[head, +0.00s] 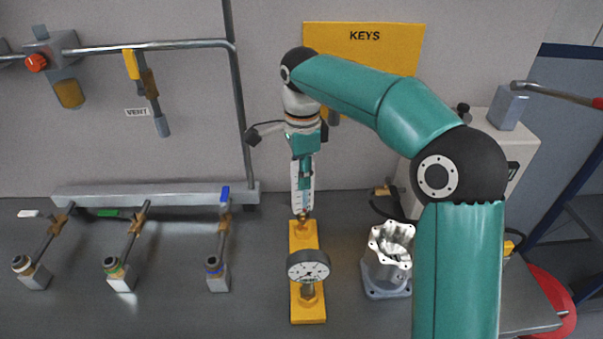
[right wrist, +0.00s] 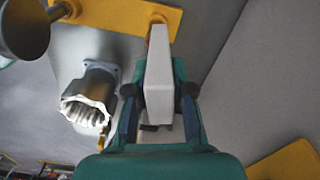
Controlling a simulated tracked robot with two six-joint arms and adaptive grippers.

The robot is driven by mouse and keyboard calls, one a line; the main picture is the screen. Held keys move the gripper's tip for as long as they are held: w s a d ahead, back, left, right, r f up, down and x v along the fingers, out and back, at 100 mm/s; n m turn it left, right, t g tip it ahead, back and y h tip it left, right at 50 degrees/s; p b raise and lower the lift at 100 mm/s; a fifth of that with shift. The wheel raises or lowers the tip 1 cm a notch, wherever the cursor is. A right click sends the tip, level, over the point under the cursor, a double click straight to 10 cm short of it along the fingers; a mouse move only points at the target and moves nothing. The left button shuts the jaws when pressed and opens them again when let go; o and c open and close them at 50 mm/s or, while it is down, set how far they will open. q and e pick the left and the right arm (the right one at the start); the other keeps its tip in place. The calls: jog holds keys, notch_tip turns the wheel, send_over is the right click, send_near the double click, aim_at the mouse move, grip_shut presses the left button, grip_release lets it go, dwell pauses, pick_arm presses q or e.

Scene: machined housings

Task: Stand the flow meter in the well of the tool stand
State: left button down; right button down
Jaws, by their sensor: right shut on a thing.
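The flow meter (head: 302,188) is a slim white upright body with scale marks and a brass fitting at its lower end. My right gripper (head: 304,166) is shut on its upper part. In the right wrist view the flow meter (right wrist: 159,70) shows as a plain white block between the two fingers of the gripper (right wrist: 159,100). Its lower end is over the far end of a yellow stand (head: 308,312), likely the tool stand, which also shows in the wrist view (right wrist: 110,16). I cannot tell whether the fitting is in a well or above it. My left gripper is out of view.
A round dial gauge (head: 308,266) stands on the near part of the yellow stand. A machined metal housing (head: 388,258) stands to the right. Several valves on pipes are at the left, and a red round thing (head: 550,300) is at the lower right.

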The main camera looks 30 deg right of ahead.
jog(key=shift+r+p, duration=0.1)
jog(key=shift+p, duration=0.25)
dwell(0.7)
jog(key=shift+f+b, duration=1.2)
jog(key=shift+f, duration=0.6)
jog(key=c, duration=0.9)
grip_release()
jog(key=shift+r, duration=0.15)
notch_tip(320, 180, up, 12)
jog(key=shift+f, duration=0.15)
